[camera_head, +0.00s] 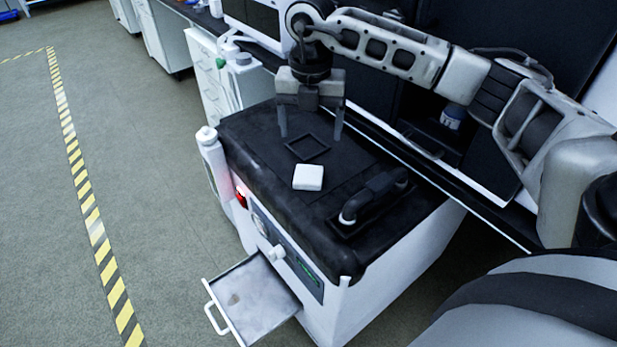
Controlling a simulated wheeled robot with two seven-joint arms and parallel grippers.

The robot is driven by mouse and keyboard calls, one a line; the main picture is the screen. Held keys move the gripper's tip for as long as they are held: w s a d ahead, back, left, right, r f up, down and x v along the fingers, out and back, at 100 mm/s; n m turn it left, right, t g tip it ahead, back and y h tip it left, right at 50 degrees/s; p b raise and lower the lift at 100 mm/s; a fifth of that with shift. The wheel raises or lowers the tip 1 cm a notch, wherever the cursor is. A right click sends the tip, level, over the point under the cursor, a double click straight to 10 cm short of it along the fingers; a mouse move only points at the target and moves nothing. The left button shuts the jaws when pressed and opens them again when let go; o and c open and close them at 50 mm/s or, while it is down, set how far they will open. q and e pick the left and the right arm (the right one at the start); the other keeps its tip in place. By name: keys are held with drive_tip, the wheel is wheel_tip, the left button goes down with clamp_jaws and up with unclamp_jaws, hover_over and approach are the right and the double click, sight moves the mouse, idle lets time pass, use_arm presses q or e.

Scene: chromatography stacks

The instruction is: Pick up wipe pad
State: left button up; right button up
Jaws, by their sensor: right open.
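The wipe pad (308,177) is a small white rounded square lying flat on the black top of the white instrument cabinet (290,225), in the middle of the view. My right gripper (310,131) points down above the black top, behind the pad and apart from it. Its two fingers are spread wide with nothing between them. A thin black square frame (307,147) lies on the top just behind the pad, below the fingers. My left gripper is not in view.
A black handle-like fitting (375,195) stands right of the pad. A white bottle (211,152) is at the cabinet's left side. An open drawer tray (252,297) juts out at the front. A bench with drawers and bottles lies behind; floor at left is clear.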

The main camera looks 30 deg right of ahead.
hover_over(309, 170)
drive_tip(key=f, duration=0.6)
drive_tip(key=shift+s+a+f, duration=0.1)
drive_tip(key=shift+s+f, duration=0.05)
drive_tip(key=shift+s, duration=0.25)
drive_tip(key=shift+w+f+b, duration=0.2)
drive_tip(key=shift+f, duration=1.1)
drive_tip(key=shift+w+f+b, duration=0.15)
drive_tip(key=shift+f, duration=1.15)
drive_tip(key=c, duration=1.1)
